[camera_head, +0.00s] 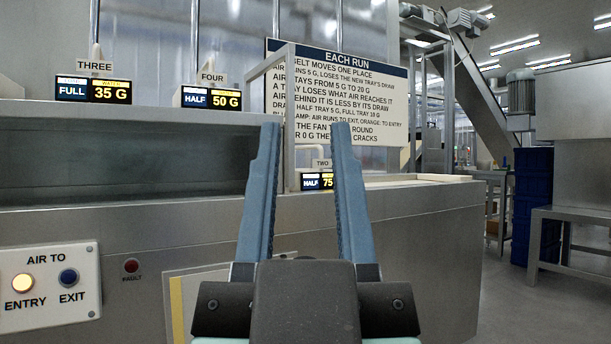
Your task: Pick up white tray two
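My gripper (305,128) is in the middle of the picture, pointing away from me. Its two blue fingers are spread with a gap between them, and nothing shows held there. Through the gap, a small sign reading TWO (320,163) stands above a display (317,181) that reads HALF and 75, partly covered by the right finger. A pale cream edge (440,178) lies on the machine top to the right of that finger. I cannot tell whether it is a tray. No white tray can be made out clearly.
A long metal machine (430,225) crosses the front. Signs THREE (95,66) and FOUR (212,78) stand over displays at left. A rules board (340,95) is behind. An AIR TO panel (48,287) has a lit ENTRY lamp (23,283). Floor at right is open.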

